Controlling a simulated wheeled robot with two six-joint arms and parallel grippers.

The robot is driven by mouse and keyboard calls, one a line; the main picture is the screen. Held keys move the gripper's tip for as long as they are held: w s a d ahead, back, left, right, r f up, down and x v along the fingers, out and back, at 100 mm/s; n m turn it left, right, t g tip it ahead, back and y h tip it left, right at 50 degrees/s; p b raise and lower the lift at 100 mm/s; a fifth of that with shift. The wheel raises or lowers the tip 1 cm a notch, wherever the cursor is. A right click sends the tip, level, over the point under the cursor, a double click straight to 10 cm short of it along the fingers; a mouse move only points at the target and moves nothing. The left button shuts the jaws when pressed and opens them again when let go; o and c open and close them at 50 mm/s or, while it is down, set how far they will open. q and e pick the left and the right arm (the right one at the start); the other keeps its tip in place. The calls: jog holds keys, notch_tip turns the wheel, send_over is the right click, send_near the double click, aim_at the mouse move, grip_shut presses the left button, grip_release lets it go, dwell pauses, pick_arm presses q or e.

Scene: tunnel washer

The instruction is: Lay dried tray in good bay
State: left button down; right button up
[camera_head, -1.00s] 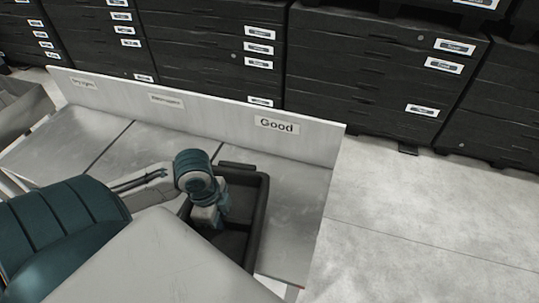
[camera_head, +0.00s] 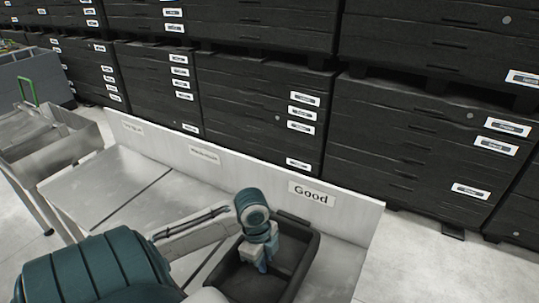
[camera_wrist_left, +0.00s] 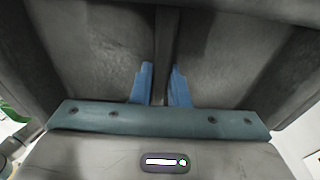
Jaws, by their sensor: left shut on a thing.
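The dark tray (camera_head: 309,262) is over the bay under the "Good" label (camera_head: 312,194) in the head view. Its near end is cut off by the frame, and I cannot tell whether its base rests on the steel surface. My left gripper (camera_head: 262,262) reaches down into the tray. In the left wrist view the blue fingers of the left gripper (camera_wrist_left: 160,74) are shut on the tray's central divider (camera_wrist_left: 167,35), one on each side. The tray's compartments look empty. My right gripper is not in view.
The good bay's bare steel (camera_head: 345,258) shows right of the tray. A white labelled back panel (camera_head: 255,172) runs behind the bays. Other bays (camera_head: 110,190) at left are empty. A metal cart (camera_head: 50,140) stands far left. Stacked black crates (camera_head: 400,130) line the back.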

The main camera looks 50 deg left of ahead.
pick_arm(q)
jog(key=w, duration=0.1)
jog(key=w+a, duration=0.1)
jog(key=shift+w, duration=0.3)
jog(key=shift+w+f, duration=0.15)
notch_tip(320, 180, down, 3)
jog(key=shift+r+p, duration=0.1)
jog(key=shift+p, duration=0.45)
jog(key=shift+f, duration=0.35)
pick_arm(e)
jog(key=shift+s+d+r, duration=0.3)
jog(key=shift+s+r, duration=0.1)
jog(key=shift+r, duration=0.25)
pick_arm(q)
jog(key=c, duration=1.4)
grip_release()
jog(key=shift+f, duration=0.1)
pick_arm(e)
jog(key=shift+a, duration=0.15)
